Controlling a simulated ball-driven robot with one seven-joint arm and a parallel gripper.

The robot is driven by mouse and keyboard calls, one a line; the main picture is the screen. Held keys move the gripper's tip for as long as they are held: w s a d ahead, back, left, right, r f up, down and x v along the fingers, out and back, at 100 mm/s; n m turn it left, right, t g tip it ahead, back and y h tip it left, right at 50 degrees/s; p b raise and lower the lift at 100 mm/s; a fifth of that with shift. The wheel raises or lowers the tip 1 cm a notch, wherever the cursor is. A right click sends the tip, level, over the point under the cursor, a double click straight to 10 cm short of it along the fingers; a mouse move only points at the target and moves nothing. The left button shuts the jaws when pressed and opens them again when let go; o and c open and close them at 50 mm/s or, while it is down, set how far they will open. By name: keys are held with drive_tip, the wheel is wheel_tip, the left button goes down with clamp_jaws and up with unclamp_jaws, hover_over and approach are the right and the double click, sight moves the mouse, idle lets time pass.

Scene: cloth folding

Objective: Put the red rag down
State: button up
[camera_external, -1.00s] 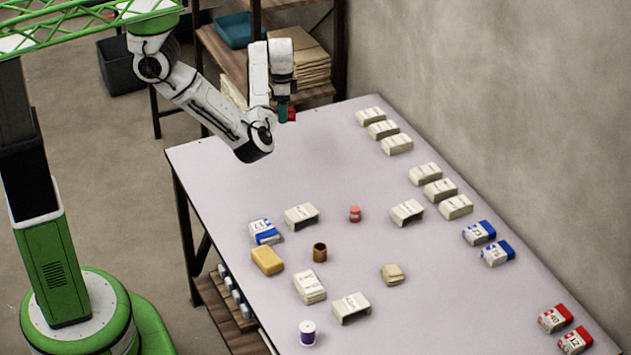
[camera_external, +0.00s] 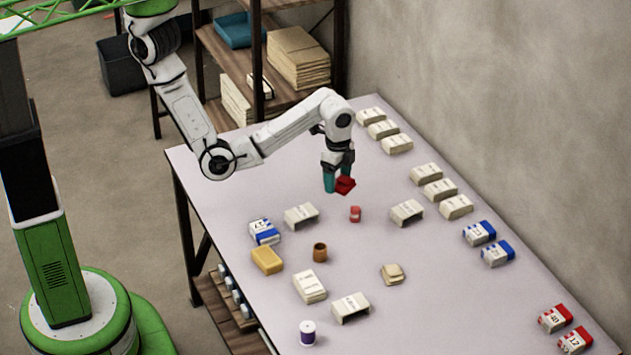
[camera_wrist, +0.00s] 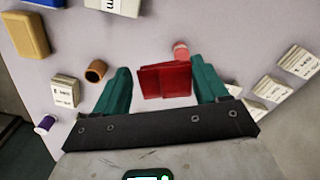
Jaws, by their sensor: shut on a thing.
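A small folded red rag (camera_external: 345,186) is at the tips of my gripper (camera_external: 338,182), above the far middle part of the table (camera_external: 250,180). My gripper points down with its teal fingers shut on the rag. In the wrist view the red rag (camera_wrist: 165,80) sits between the two teal fingers of my gripper (camera_wrist: 160,88), with a fold line down its face. The rag seems to be held a little above the table; the exact gap cannot be told.
A small pink-red jar (camera_external: 355,214) stands just in front of the rag. White bracket-shaped blocks (camera_external: 301,216) (camera_external: 407,212), a yellow sponge-like block (camera_external: 267,260) and a brown cup (camera_external: 320,252) stand nearer. Several cream packets (camera_external: 426,174) line the wall side. The table's far left is clear.

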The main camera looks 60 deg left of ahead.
drive_tip(key=s+d+m+p, duration=0.2)
drive_tip(key=s+d+m, duration=0.4)
drive_tip(key=s+d, duration=0.25)
drive_tip(key=b, duration=0.8)
hover_over(370, 249)
drive_tip(key=f, duration=0.5)
drive_tip(key=s+f, duration=0.1)
drive_tip(key=f, duration=0.2)
drive_tip(key=shift+a+f, duration=0.15)
drive_tip(key=shift+w+d+f, duration=0.2)
drive_tip(key=shift+w+f, duration=0.25)
drive_tip(key=shift+f, duration=1.6)
drive_tip(key=shift+f, duration=0.15)
drive_tip(key=o, duration=1)
